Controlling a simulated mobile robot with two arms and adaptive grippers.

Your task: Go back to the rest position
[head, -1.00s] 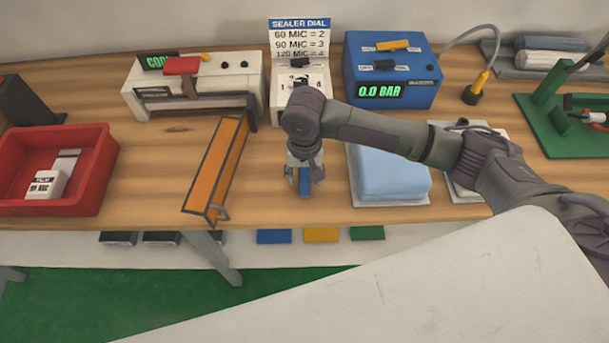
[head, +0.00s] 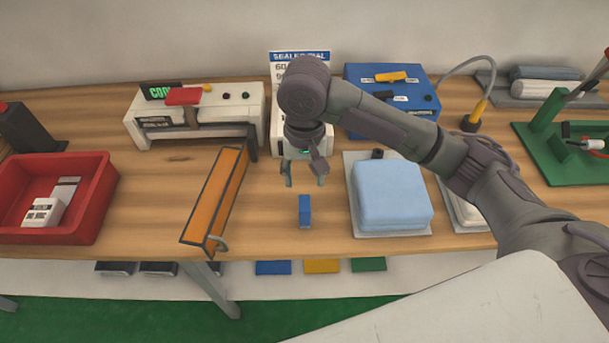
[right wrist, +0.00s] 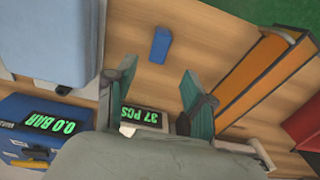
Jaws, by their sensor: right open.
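My right gripper (head: 304,174) is open and empty above the wooden table, in front of the sealer dial box. In the right wrist view its two fingers (right wrist: 157,90) stand apart with nothing between them. A small blue block (head: 305,211) stands on the table near the front edge, below and apart from the gripper. It also shows in the right wrist view (right wrist: 160,45). My left gripper is not in view.
An orange channel (head: 214,196) lies left of the block. A light blue mattress (head: 391,194) is on its right. A red tray (head: 98,208) is at far left. The white sealer (head: 235,112) and blue pressure box (head: 416,88) stand behind. Bare table surrounds the block.

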